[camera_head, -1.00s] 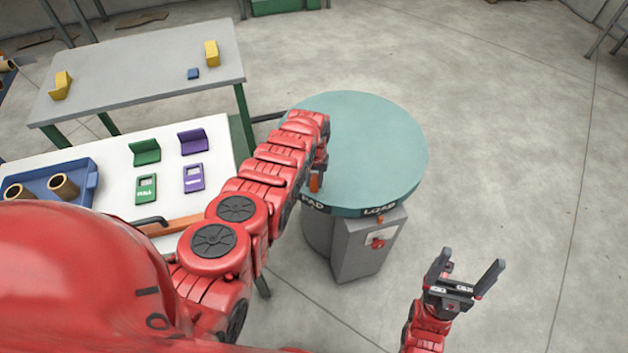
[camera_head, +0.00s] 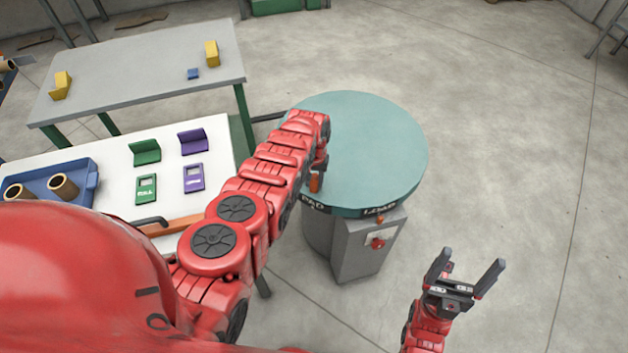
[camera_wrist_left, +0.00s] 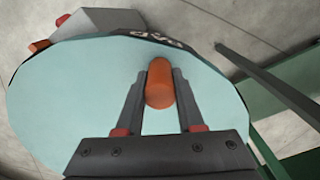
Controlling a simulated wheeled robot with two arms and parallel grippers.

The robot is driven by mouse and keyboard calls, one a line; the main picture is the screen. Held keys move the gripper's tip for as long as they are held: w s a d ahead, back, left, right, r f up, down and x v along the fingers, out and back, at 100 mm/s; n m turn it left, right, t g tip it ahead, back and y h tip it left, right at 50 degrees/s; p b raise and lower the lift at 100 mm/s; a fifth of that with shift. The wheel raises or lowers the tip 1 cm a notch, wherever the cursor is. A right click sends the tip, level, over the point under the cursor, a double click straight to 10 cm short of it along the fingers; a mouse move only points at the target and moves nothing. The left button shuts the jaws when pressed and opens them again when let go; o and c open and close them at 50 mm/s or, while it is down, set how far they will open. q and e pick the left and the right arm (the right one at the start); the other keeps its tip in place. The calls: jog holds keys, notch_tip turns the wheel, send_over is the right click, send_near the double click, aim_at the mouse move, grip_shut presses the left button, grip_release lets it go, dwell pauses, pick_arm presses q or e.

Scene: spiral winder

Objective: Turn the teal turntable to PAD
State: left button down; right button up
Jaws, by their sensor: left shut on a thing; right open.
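The teal turntable (camera_head: 375,150) is a round disc on a grey pedestal (camera_head: 355,245). Its rim carries a PAD label (camera_head: 313,204) and a LOAD label (camera_head: 380,211); LOAD sits above the orange pointer (camera_head: 380,220) on the pedestal, with PAD to its left. My left gripper (camera_head: 316,172) is at the disc's left front edge, shut on the orange peg (camera_head: 315,184). In the left wrist view, the peg (camera_wrist_left: 159,85) stands between the two fingers (camera_wrist_left: 160,95), near the PAD label. My right gripper (camera_head: 470,275) is open and empty, right of the pedestal.
A white table (camera_head: 115,165) at left holds green and purple pieces and a blue tray (camera_head: 90,190) with brown rolls. A grey table (camera_head: 130,80) behind it holds yellow blocks and a small blue piece. The floor to the right is clear.

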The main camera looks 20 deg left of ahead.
pick_arm(q)
jog(key=shift+d, duration=0.15)
